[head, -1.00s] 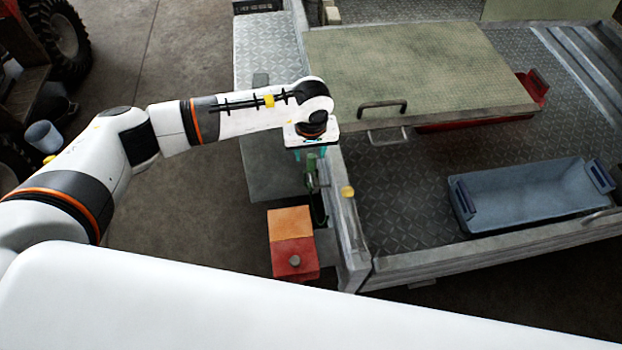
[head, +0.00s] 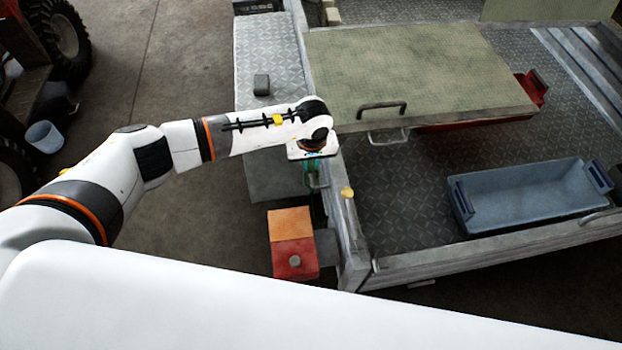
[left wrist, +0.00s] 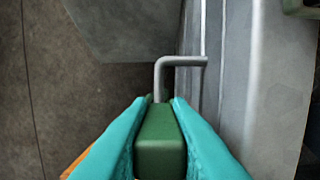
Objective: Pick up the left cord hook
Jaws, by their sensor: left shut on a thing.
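The left cord hook (left wrist: 158,140) shows in the left wrist view as a green block with a bent grey metal rod reaching up and then right. In the head view its green part (head: 313,178) shows just below my left wrist, beside the trailer's left side wall. My left gripper (left wrist: 160,112), with teal fingers, is shut on the green block, one finger on each side. In the head view the gripper (head: 312,165) is mostly hidden under the wrist. My right gripper is not in view.
The trailer side wall (head: 352,245) stands close right of the gripper, with a yellow knob (head: 347,192) on it. An orange and red box (head: 292,243) is just below. A blue bin (head: 525,195) and a pale lid (head: 420,70) with a handle lie right.

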